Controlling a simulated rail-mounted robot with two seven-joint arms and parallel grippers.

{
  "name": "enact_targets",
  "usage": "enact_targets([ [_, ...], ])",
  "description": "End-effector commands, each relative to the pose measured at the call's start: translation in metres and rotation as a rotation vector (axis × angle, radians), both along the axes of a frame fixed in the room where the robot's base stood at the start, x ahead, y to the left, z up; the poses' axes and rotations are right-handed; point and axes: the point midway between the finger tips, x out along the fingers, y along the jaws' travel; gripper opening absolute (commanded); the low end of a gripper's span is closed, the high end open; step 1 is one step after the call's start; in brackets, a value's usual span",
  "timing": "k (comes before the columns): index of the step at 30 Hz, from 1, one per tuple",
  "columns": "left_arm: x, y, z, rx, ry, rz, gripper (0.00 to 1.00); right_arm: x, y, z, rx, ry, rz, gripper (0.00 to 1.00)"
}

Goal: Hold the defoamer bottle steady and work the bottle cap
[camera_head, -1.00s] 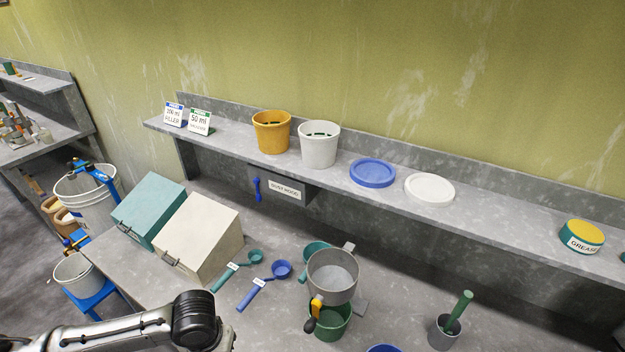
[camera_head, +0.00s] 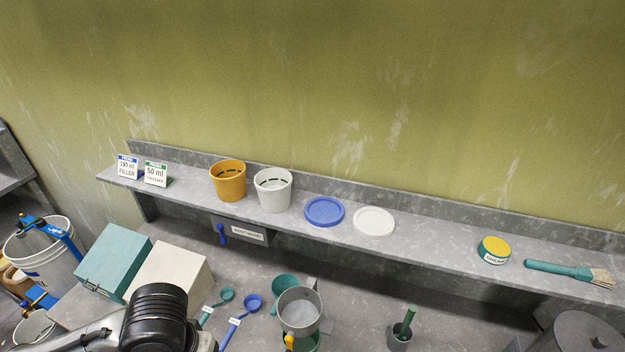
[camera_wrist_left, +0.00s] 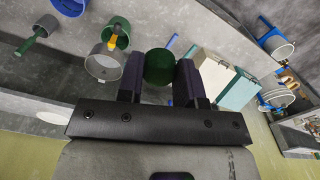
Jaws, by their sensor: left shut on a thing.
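In the left wrist view, my left gripper (camera_wrist_left: 159,78) is shut on a dark green round thing (camera_wrist_left: 159,65), which looks like the defoamer bottle seen end-on. One dark finger presses on each side of it. No separate cap can be told apart, and the rest of the bottle is hidden. In the head view only my left arm shows at the bottom left; its gripper and the bottle are out of the picture. My right gripper is in neither view.
The shelf holds an orange pail (camera_head: 228,182), a white pail (camera_head: 272,192), a blue lid (camera_head: 324,212), a white lid (camera_head: 374,221), a yellow-topped tin (camera_head: 494,250) and a brush (camera_head: 570,270). Below are a teal box (camera_head: 112,262), a cream box (camera_head: 168,275), scoops and a grey cup (camera_head: 299,312).

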Motion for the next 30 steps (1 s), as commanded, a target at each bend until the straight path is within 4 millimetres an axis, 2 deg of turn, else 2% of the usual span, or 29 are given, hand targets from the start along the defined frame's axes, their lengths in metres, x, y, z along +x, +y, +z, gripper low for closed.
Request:
enact_targets([
  [8, -0.0002, -0.0005, 0.0015, 0.0, 0.0, -0.002, 0.1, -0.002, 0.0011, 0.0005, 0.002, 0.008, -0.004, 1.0],
  [12, -0.0002, -0.0004, 0.0015, 0.0, 0.0, -0.002, 0.1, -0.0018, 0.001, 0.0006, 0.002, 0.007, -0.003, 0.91],
  [22, -0.0002, -0.0003, 0.0014, 0.0, 0.0, 0.004, 0.1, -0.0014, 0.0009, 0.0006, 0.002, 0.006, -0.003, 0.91],
  [30, 0.0025, -0.0011, -0.0001, 0.0, 0.0, 0.146, 0.1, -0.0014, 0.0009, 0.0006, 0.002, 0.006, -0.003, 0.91],
])
